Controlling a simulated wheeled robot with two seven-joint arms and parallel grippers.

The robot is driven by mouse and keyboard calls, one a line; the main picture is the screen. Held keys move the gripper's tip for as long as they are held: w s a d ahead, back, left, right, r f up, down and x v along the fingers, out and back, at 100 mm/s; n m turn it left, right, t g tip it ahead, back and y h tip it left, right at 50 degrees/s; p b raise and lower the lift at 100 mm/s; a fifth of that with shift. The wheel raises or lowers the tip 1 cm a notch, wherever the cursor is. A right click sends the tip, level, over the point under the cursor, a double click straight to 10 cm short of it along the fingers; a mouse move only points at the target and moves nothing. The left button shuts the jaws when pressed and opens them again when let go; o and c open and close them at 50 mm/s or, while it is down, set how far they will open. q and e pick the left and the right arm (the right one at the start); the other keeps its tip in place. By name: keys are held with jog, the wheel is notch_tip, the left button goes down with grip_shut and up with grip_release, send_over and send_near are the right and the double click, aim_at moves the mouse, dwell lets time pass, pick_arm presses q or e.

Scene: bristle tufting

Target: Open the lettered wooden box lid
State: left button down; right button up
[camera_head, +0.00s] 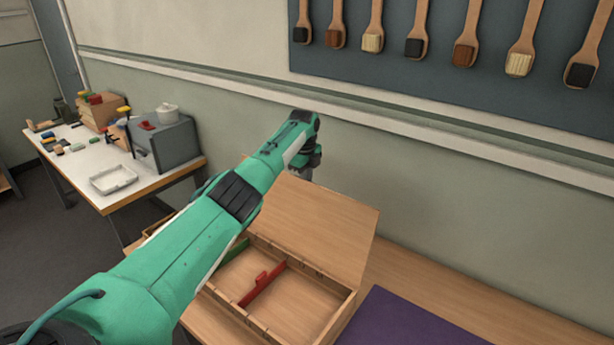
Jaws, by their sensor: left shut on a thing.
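The wooden box (325,328) stands on the wooden bench. Its lid (325,225) is raised and tilts back towards the wall, with the plain inner face showing; no lettering is visible. Inside are a red divider (262,284) and a green divider (235,250), with bare compartments. My left arm reaches across the box from the lower left and covers its left part. My left gripper (303,174) is at the lid's far upper edge, shut on the lid; its fingertips are mostly hidden behind that edge. My right gripper is out of view.
A purple mat (405,320) lies right of the box. The wall is close behind the lid, with a board of hanging brushes (465,50) above. A side table (75,165) at left holds a white tray (113,180), a grey case (165,145) and several blocks.

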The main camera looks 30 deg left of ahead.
pick_arm(q)
jog(key=shift+d+f, duration=0.2)
jog(key=shift+f, duration=0.15)
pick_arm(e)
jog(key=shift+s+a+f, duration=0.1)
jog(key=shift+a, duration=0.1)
pick_arm(q)
jog(key=c, duration=1.8)
grip_release()
jog(key=shift+c, duration=0.2)
jog(key=o, duration=0.4)
jog(key=shift+w+f, duration=0.5)
jog(key=shift+w, duration=0.35)
jog(key=shift+s+a+r, duration=0.2)
jog(key=shift+r, duration=0.15)
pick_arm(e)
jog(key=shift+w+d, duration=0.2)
pick_arm(q)
jog(key=shift+r, duration=0.1)
